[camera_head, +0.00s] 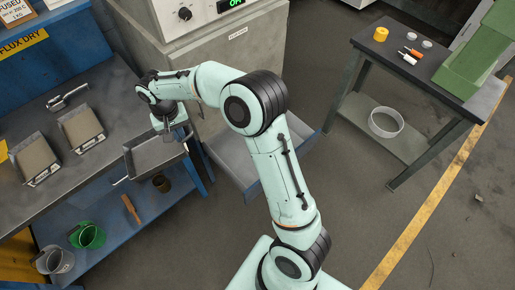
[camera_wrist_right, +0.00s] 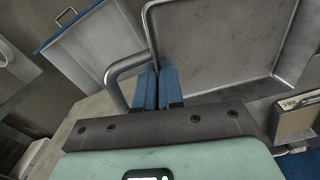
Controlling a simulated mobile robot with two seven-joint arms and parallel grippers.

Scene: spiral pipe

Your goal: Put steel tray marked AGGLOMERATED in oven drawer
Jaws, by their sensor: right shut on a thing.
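My right gripper (camera_head: 172,128) is shut on the side handle of a shallow steel tray (camera_head: 153,152). In the right wrist view the blue fingers (camera_wrist_right: 157,88) close around the handle bar (camera_wrist_right: 124,70) at the rim of the tray (camera_wrist_right: 225,35). The tray's visible floor looks plain grey, and no marking on it can be read. It is at the bench's right edge; whether it touches the bench is unclear. The open oven drawer (camera_head: 234,164), with a blue rim, lies right of the tray, partly behind my arm. It also shows in the wrist view (camera_wrist_right: 95,45). My left gripper is out of view.
Two powder-filled trays (camera_head: 35,158) (camera_head: 81,130) and a metal scoop (camera_head: 67,97) sit on the dark bench (camera_head: 60,204). A side table (camera_head: 437,85) stands right, with open floor between.

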